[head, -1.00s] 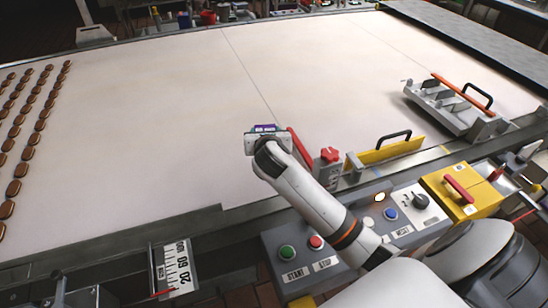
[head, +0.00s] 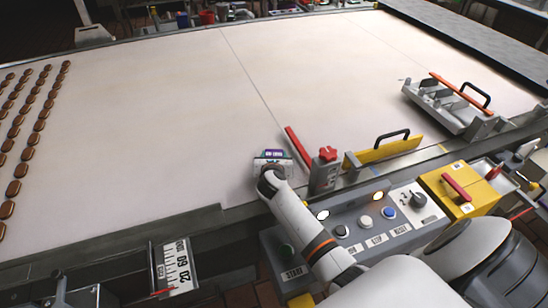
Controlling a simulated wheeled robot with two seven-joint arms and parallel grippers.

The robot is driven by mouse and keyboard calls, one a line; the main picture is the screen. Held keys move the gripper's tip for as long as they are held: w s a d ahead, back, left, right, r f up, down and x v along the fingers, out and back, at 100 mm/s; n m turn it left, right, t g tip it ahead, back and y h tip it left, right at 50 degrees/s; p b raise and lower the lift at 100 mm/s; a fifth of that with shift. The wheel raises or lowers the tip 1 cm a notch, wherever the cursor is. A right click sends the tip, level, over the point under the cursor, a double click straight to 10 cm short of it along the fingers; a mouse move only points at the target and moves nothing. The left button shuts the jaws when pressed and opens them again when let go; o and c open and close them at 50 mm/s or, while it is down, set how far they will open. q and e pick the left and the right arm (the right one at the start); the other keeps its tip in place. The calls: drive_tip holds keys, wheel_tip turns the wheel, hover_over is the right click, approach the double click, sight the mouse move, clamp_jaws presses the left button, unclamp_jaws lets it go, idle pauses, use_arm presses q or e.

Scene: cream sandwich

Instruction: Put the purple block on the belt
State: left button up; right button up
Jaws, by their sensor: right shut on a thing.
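The purple block (head: 272,154) shows its purple top just beyond my right gripper (head: 272,165). My right gripper is shut on it, and the arm and hand hide most of the block's near side. The block is over the near part of the pale belt (head: 150,130), left of the red lever. I cannot tell whether its underside touches the belt. My left gripper does not show.
Rows of brown biscuits (head: 28,127) lie on the belt at the left. A red lever (head: 298,146), a yellow plate with a black handle (head: 385,150) and a grey guide fixture (head: 447,105) stand to the right. A control panel (head: 350,232) is in front. The belt's middle is clear.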

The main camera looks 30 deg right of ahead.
drive_tip(key=shift+f, duration=0.1)
drive_tip(key=o, duration=1)
drive_tip(key=shift+o, duration=0.2)
drive_tip(key=v, duration=1.2)
drive_tip(key=shift+s+a, duration=0.1)
